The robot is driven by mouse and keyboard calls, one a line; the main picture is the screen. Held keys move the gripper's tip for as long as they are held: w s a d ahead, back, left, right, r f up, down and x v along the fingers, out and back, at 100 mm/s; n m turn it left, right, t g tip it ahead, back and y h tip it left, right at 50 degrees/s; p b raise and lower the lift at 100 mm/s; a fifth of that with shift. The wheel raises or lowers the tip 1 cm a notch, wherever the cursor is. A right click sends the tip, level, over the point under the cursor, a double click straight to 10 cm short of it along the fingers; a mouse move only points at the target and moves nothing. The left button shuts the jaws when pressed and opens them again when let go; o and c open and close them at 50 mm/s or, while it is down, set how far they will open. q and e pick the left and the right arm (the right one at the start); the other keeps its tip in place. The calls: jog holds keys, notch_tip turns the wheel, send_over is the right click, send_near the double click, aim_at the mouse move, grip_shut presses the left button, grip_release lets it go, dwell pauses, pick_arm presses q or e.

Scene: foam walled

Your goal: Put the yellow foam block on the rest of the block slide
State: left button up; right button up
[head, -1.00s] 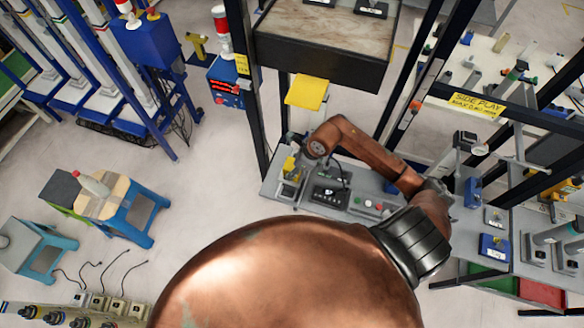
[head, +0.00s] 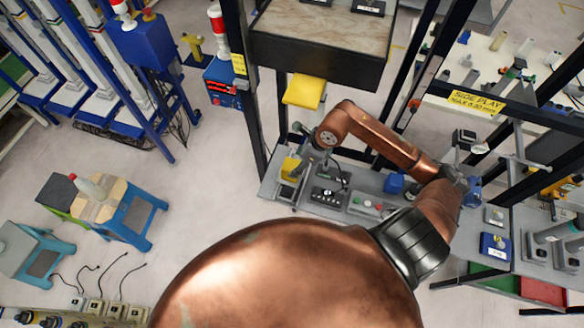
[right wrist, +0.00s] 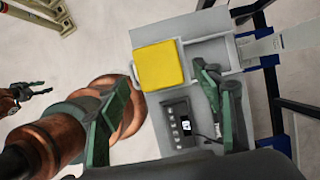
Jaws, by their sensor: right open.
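The yellow foam block (head: 289,168) sits at the left end of the grey bench in the head view. In the right wrist view the block (right wrist: 158,66) looks square and lies on a light grey fixture, the block slide (right wrist: 208,53), beside its shallow recess. My right gripper (head: 306,152) is by the block in the head view, small and partly blended with the fixture. In the right wrist view its green fingers (right wrist: 162,82) are apart and empty, on either side of the block in the picture. A small dark gripper, seemingly my left (right wrist: 32,91), shows at the far left.
A dark control box (head: 329,196) stands on the bench (head: 368,190) right of the block; it also shows in the right wrist view (right wrist: 182,124). A yellow plate (head: 303,92) hangs behind. Dark posts (head: 247,95) rise behind the bench.

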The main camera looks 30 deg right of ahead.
jog(key=shift+b+v, duration=0.4)
jog(key=shift+v, duration=2.35)
